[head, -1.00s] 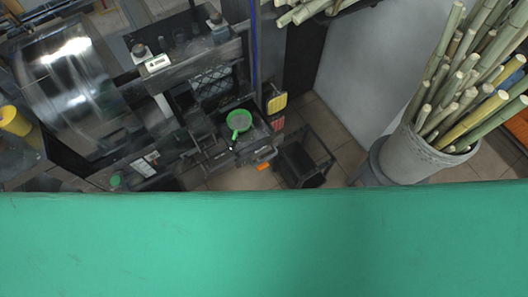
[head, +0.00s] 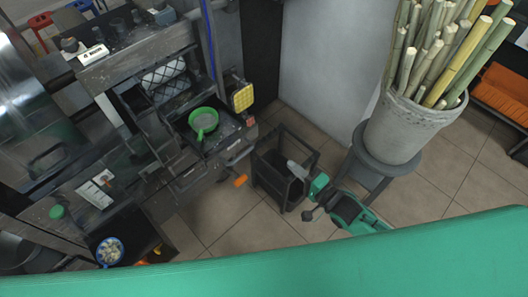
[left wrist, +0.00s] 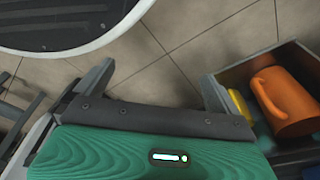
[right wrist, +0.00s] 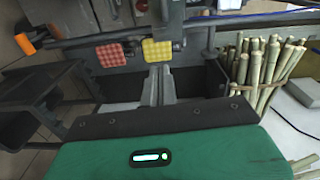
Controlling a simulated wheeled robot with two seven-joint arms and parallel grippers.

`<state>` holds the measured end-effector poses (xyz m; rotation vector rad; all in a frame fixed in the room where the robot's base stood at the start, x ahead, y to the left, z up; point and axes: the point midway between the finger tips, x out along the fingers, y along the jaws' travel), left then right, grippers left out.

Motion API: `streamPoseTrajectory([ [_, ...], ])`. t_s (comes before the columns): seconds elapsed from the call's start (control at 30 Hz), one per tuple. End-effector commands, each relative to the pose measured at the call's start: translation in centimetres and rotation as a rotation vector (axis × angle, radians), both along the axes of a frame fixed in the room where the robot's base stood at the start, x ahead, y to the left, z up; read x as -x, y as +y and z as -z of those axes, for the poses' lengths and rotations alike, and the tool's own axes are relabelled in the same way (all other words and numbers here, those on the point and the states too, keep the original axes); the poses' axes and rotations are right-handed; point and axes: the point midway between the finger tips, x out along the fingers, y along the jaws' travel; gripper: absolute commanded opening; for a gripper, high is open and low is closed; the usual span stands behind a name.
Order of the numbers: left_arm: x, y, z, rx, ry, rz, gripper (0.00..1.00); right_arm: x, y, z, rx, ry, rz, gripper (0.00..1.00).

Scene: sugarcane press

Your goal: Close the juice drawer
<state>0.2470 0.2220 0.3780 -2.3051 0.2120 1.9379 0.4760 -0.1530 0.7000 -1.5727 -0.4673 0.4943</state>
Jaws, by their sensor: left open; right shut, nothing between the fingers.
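The press's tray-like drawer (head: 222,133) stands out from the machine in the head view, with a green strainer (head: 203,121) over it. I take it as the juice drawer. My right gripper (head: 292,165) is right of it, apart from it, above a black bin. In the right wrist view its fingers (right wrist: 159,80) are together and empty, pointing toward a yellow pad. My left gripper (left wrist: 155,88) shows only in the left wrist view, fingers wide apart and empty over the floor. An open box or drawer with an orange jug (left wrist: 285,102) is beside its right finger.
The black bin (head: 267,176) stands on the floor right of the press. A bucket of cane (head: 402,126) is on a stool (head: 378,170). A yellow pad (head: 242,97) and an orange part (head: 240,181) stick out from the press. A blue bowl (head: 110,250) is at lower left.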

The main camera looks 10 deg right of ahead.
Motion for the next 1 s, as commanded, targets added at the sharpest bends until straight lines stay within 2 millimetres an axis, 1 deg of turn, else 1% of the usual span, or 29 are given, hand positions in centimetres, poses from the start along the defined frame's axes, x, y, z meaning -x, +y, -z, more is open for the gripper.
streamPoseTrajectory([
  [0.03, -0.2, 0.0, 0.2, 0.000, -0.001, -0.001, 1.00, 0.1, 0.3, -0.4, -0.029, -0.003, -0.012, 0.00],
  [0.1, -0.3, -0.1, 0.0, 0.001, -0.002, -0.001, 1.00, 0.1, 0.6, -1.1, -0.055, -0.003, -0.019, 0.00],
  [0.27, -0.2, 0.0, 0.0, 0.000, -0.001, -0.001, 1.00, -1.1, 1.6, -1.4, -0.063, -0.001, -0.020, 0.00],
  [0.7, 0.5, 0.2, 1.0, -0.003, 0.003, 0.002, 1.00, -8.1, 6.6, -1.3, -0.058, -0.002, -0.019, 0.00],
  [0.83, 0.6, 0.3, 1.1, -0.002, 0.000, 0.003, 1.00, -9.7, 7.8, -1.3, -0.058, -0.001, -0.019, 0.00],
  [1.0, 1.0, 0.3, 1.5, -0.003, 0.002, 0.003, 1.00, -10.9, 8.6, -1.2, -0.057, 0.000, -0.019, 0.00],
])
